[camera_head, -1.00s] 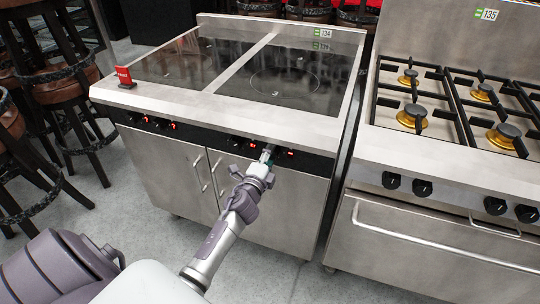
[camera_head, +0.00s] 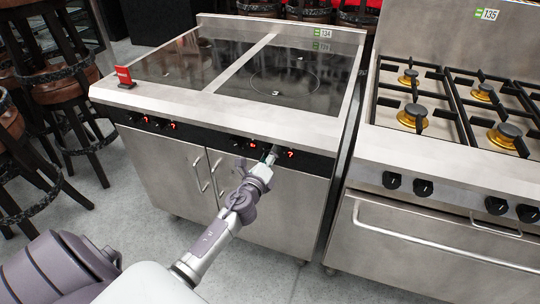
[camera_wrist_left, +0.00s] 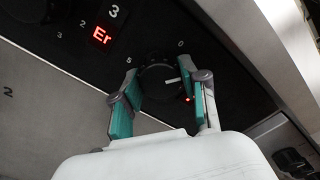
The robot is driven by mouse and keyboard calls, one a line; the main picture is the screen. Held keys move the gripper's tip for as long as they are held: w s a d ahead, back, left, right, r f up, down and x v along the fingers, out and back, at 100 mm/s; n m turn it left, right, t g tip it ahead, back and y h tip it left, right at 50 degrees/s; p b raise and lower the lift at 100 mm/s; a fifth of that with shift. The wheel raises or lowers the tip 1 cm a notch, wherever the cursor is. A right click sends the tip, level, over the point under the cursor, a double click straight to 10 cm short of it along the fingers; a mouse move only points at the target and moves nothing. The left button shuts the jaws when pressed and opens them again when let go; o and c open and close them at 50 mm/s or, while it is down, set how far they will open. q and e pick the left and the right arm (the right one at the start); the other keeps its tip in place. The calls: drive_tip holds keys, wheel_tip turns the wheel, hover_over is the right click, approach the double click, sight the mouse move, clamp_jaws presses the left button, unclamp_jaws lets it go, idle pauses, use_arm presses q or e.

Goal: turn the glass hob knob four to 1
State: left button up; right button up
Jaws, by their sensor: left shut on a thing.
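The glass hob (camera_head: 240,117) stands in the middle of the head view, with black knobs and red displays along its dark front strip. Knob four, the rightmost, is mostly hidden behind my left gripper (camera_head: 271,153) in the head view. In the left wrist view the round black knob four (camera_wrist_left: 157,82) shows a short white mark pointing right. The left gripper (camera_wrist_left: 164,88) has its teal-padded fingers on both sides of the knob, shut on it. My right gripper is not in view.
A red display (camera_wrist_left: 102,36) reads "Er" beside a printed 3. A gas range (camera_head: 440,190) stands close on the right, with its own knobs. A red sign (camera_head: 124,76) sits on the hob's left corner. Stools (camera_head: 68,95) stand at the left.

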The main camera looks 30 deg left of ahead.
use_arm(q)
drive_tip(key=shift+m, duration=1.2)
drive_tip(key=o, duration=1.1)
drive_tip(key=shift+o, duration=0.2)
drive_tip(key=v, duration=1.2)
drive_tip(key=shift+f, duration=0.15)
